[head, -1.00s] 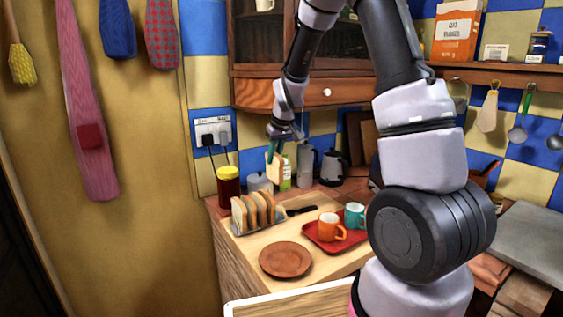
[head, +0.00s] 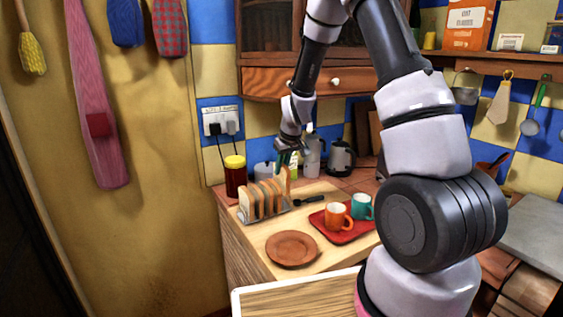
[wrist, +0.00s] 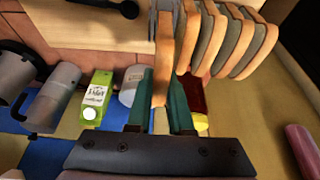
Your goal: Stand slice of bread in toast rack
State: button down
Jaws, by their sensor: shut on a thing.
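My gripper (head: 289,152) has green fingers and points down over the far end of the toast rack. In the wrist view the gripper (wrist: 161,100) is shut on a slice of bread (wrist: 163,58), seen edge-on between the fingers. The same slice (head: 288,180) is upright in the head view, close to the rack's right end. I cannot tell whether its lower edge is between the rack's dividers. The grey toast rack (head: 267,215) stands on the wooden board and holds several upright slices; these slices (wrist: 232,42) fan out to the right in the wrist view.
A brown plate (head: 292,249) lies in front of the rack. A red tray (head: 340,235) with an orange mug (head: 338,216) and a teal mug (head: 361,206) is to the right.

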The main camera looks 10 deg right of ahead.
aim_at(282, 180)
jog(key=shift+f, duration=2.45)
jog(key=c, duration=0.7)
grip_release()
jog(key=shift+c, duration=0.2)
jog(key=v, duration=1)
jog(key=shift+s+r, duration=0.15)
jog(key=shift+r, duration=0.2)
